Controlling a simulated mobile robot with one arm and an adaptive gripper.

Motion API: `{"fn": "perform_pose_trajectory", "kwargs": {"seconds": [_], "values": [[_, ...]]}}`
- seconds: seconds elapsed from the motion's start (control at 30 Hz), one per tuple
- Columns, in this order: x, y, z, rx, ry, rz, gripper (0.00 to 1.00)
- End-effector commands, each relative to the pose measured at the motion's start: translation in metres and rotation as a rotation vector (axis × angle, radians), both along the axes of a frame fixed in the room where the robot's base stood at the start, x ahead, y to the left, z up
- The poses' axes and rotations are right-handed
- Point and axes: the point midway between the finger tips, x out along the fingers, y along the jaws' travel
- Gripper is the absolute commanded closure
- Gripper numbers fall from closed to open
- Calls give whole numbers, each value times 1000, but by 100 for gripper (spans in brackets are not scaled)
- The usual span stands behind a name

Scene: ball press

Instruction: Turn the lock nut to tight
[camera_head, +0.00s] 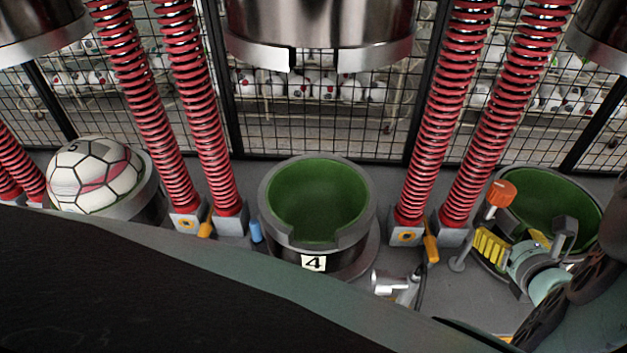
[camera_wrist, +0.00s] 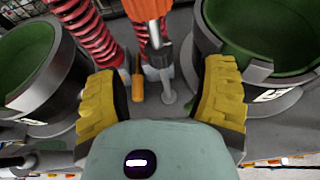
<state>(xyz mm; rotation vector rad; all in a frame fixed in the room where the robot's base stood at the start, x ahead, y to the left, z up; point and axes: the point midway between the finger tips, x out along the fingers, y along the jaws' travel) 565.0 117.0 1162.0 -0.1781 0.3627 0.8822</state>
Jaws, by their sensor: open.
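An orange-red knob (camera_head: 500,193) stands on a slanting grey post to the right of the middle press. I take it to be the lock nut, but no tight mark is readable. In the wrist view the knob (camera_wrist: 146,10) is at the top edge, partly cut off, with its metal post running down to a round foot. My gripper (camera_head: 515,243) is open, just below and right of the knob in the head view. In the wrist view my gripper's (camera_wrist: 160,85) yellow pads are spread wide with nothing between them in their grasp.
A green-lined cup (camera_head: 318,200) marked 4 stands in the middle; another green cup (camera_head: 552,205) is behind my gripper. Red springs (camera_head: 480,110) rise beside the knob. A silver fitting (camera_head: 392,283) and orange handle (camera_head: 431,249) are near. A ball (camera_head: 95,177) sits in the left cup.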

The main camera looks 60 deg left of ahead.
Motion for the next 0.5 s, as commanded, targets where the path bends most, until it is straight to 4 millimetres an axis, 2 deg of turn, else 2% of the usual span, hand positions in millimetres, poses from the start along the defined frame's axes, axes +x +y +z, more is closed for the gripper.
{"fn": "perform_pose_trajectory", "kwargs": {"seconds": [0.1, 0.5], "values": [[8, 16, -6, 3, 4, 9, 30], [42, 57, -29, 3, 2, 6, 30]]}}
